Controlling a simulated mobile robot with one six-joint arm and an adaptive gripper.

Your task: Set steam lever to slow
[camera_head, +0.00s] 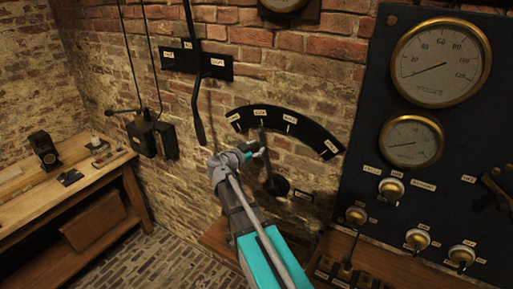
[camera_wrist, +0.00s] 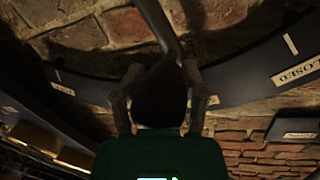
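The steam lever (camera_head: 266,168) stands on the brick wall with its pivot low and its upper end leaning slightly left. Behind its upper end is a dark curved scale plate (camera_head: 311,133) with several small pale labels, too small to read here. The lever points near the second label from the left. In the wrist view, the lever's dark handle (camera_wrist: 160,92) sits between the two fingers of my gripper (camera_wrist: 161,82), which look closed against its sides. A metal rod runs up from the handle. An upside-down label reading CLOSED (camera_wrist: 297,72) lies to the right. My gripper also shows in the head view (camera_head: 256,153).
Another long lever (camera_head: 197,105) hangs from a black labelled plate (camera_head: 215,66) to the upper left. A dark panel with gauges (camera_head: 441,62) and knobs stands at the right. A wooden workbench (camera_head: 60,205) is at the left. The brick floor between is clear.

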